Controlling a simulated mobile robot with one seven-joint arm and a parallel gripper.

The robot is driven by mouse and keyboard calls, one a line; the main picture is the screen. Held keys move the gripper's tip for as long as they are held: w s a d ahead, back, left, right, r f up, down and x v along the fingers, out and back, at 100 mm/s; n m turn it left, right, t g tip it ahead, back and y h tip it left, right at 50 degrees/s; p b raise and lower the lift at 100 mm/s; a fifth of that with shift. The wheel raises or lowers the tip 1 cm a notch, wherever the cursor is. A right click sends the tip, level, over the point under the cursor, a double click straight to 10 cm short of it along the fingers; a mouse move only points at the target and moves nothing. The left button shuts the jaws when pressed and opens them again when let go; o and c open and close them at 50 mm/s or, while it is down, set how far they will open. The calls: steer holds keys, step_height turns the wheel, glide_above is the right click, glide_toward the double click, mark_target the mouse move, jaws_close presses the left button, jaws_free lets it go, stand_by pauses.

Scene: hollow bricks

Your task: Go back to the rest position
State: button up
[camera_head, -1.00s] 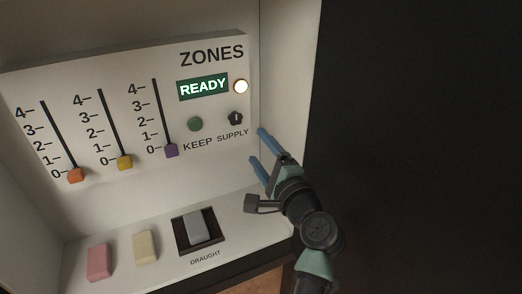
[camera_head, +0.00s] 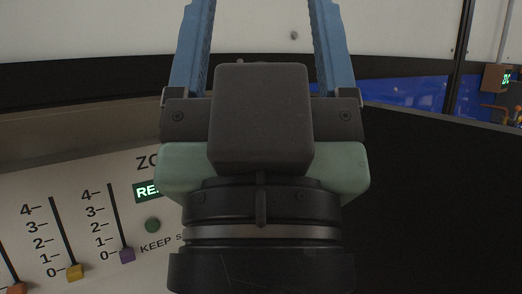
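My gripper (camera_head: 262,30) is large and close to the head camera, in the upper middle of the view. Its two blue fingers point up and stand wide apart, with nothing between them. Its body covers the right part of the control panel (camera_head: 90,190). On the panel, the orange slider (camera_head: 17,287), the yellow slider (camera_head: 74,272) and the purple slider (camera_head: 127,255) sit at or near 0. The green KEEP button (camera_head: 152,225) shows left of my gripper. The SUPPLY knob and the white lamp are hidden behind it.
The green READY display (camera_head: 147,192) is partly covered. A dark panel (camera_head: 440,200) fills the lower right. Behind it are a blue surface (camera_head: 415,94) and a small brown box with a green display (camera_head: 497,78). The ledge with the blocks and the DRAUGHT switch is out of view.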

step_height(320, 180, up, 14)
steer(key=p, duration=1.1)
steer(key=shift+f, duration=0.2)
steer(key=shift+w+f, duration=0.1)
